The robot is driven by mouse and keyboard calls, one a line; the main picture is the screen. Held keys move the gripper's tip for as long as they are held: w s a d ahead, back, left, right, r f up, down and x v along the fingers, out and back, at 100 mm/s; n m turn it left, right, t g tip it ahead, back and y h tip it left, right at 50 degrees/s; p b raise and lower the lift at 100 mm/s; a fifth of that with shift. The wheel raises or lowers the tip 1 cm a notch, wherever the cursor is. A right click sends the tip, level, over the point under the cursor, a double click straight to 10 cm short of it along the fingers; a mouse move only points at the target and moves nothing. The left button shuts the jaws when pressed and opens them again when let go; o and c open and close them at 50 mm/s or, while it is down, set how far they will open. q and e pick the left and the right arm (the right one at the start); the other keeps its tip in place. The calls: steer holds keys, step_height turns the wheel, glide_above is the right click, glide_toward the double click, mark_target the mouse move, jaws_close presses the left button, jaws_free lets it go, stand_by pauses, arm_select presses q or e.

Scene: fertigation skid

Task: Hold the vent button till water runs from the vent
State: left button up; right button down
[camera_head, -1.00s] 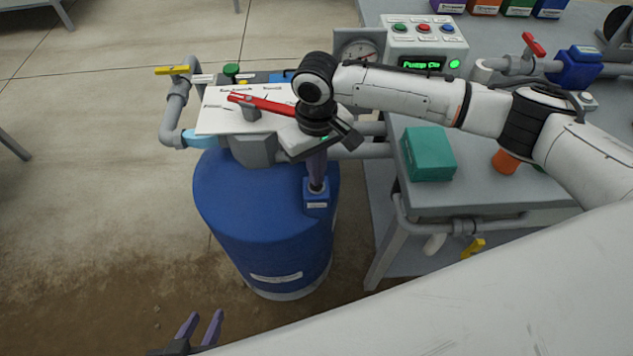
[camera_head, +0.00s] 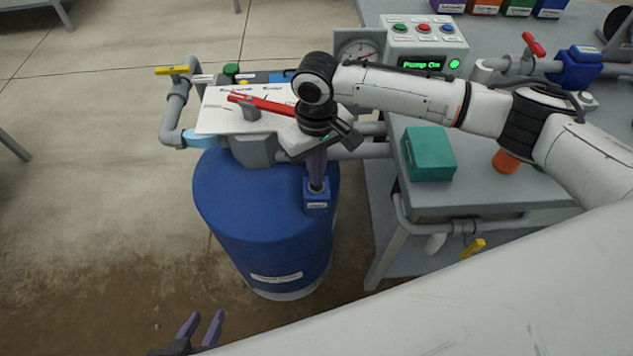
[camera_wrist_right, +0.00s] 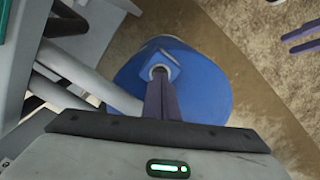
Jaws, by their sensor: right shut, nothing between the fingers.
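The vent (camera_head: 316,198) is a small blue block with a pale round button ring on top, at the right rim of the blue tank (camera_head: 262,215). My right gripper (camera_head: 317,183) is shut and empty, pointing down with its fingertips on the button. In the right wrist view the shut purple fingers (camera_wrist_right: 158,78) reach the ring on the blue block (camera_wrist_right: 165,66), and they hide the button itself. No running water shows at the vent. My left gripper (camera_head: 202,325) is open and empty at the bottom edge, well away from the tank.
The panel (camera_head: 422,48) on the bench reads "Pump On" beside a round gauge (camera_head: 361,50). A white plate with a red handle (camera_head: 262,105) lies behind my right gripper. A teal box (camera_head: 428,153) stands on the bench. Open floor lies left of the tank.

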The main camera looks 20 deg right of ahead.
steer(key=shift+f, duration=0.75)
stand_by(4.4)
step_height(320, 180, up, 2)
steer(key=p, duration=0.2)
steer(key=shift+r+p, duration=0.15)
steer(key=shift+p, duration=0.25)
steer(key=shift+r+p, duration=0.5)
steer(key=shift+p, duration=0.15)
step_height(320, 180, up, 4)
steer(key=p, duration=0.4)
steer(key=shift+f, duration=0.15)
